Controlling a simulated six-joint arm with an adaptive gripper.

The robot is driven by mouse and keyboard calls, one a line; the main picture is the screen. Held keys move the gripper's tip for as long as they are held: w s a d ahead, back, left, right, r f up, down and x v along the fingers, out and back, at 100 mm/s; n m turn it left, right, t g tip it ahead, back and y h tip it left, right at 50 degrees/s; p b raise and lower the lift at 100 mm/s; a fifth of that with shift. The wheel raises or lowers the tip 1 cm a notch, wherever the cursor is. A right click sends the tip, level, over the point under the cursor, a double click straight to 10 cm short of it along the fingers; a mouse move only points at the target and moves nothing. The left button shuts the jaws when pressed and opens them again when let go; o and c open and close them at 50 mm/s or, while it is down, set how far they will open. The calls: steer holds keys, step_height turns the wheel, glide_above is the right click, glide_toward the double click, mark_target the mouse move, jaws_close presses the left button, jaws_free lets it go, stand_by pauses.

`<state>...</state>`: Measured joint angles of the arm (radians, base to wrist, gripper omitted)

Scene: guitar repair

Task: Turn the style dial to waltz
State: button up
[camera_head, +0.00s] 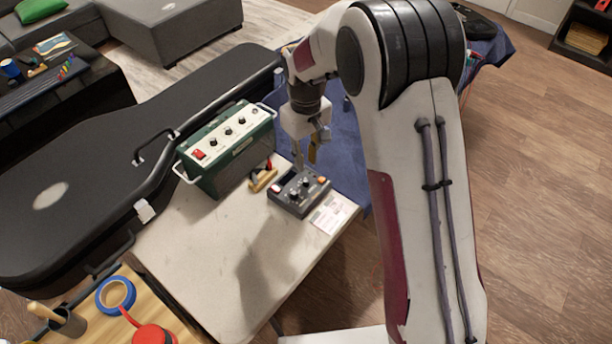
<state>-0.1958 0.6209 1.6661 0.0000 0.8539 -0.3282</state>
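A small dark grey box (299,204) with several small knobs, a red button at its left and an orange one at its right sits on the pale table. A green box (230,158) with a red switch and several black dials stands behind it to the left. Dial labels are too small to read, so I cannot tell which is the style dial or its setting. My gripper (306,164) points down above the back edge of the grey box, its two fingers apart with a gap between them. I cannot tell whether a fingertip touches a knob.
A white printed card (334,213) lies right of the grey box. A wooden-handled tool (263,180) lies between the two boxes. A black guitar case (100,190) borders the table (205,262) at left. The table's front is clear. Blue tape (104,308) lies at lower left.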

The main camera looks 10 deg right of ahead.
mark_target(306, 181)
steer(key=shift+f, duration=0.15)
steer(key=shift+f, duration=3.75)
jaws_close()
